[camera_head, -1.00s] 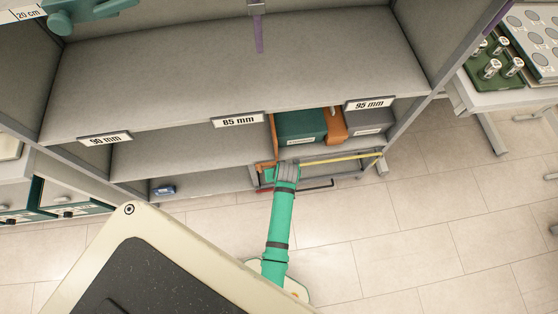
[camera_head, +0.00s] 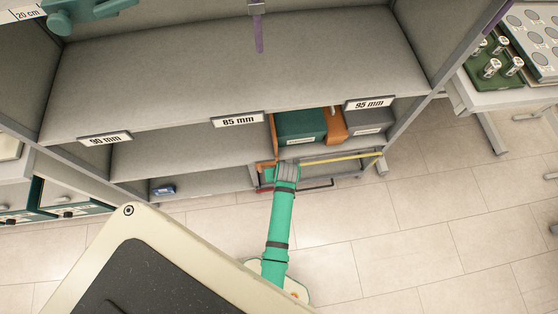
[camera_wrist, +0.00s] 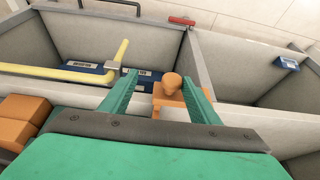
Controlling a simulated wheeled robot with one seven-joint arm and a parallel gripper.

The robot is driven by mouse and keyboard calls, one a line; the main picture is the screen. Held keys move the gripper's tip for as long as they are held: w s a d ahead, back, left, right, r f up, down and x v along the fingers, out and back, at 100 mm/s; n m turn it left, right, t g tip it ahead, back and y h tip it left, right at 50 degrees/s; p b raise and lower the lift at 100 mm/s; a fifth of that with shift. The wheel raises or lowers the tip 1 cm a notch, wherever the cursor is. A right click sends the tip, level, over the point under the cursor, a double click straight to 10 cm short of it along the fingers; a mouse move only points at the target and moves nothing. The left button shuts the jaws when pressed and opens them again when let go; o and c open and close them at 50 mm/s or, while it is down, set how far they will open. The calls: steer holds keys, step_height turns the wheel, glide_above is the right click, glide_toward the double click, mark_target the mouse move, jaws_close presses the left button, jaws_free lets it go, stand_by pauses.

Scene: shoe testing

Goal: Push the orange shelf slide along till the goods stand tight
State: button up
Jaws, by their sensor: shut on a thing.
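The orange shelf slide (camera_wrist: 171,104) has a rounded knob, which sits between the fingers of my gripper (camera_wrist: 161,88) in the wrist view. My gripper is shut on it. In the head view, orange parts of the slide (camera_head: 264,167) show beside my gripper at the lower shelf, but the hand hides much of it. I cannot tell whether the slide touches the teal box.
A yellow bar (camera_head: 340,158) runs along the compartment front; it also shows in the wrist view (camera_wrist: 60,72). Blue labelled things (camera_wrist: 91,71) lie under it. A small blue box (camera_head: 163,190) stands in the lower left bay. The floor (camera_head: 440,220) at right is clear.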

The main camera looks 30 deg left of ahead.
steer(key=shift+o, duration=1.3)
steer(key=shift+w+d+r, duration=0.25)
steer(key=shift+w+d, duration=0.6)
steer(key=shift+d, duration=0.05)
steer(key=shift+c, duration=0.2)
steer(key=shift+s+a, duration=0.1)
steer(key=shift+a, duration=0.05)
steer(key=shift+c, duration=0.2)
steer(key=shift+v, duration=1.2)
steer(key=shift+c, duration=1.4)
steer(key=s+v, duration=0.1)
steer(key=v, duration=0.8)
steer(key=shift+s+a+r, duration=0.2)
steer(key=shift+a+r, duration=0.05)
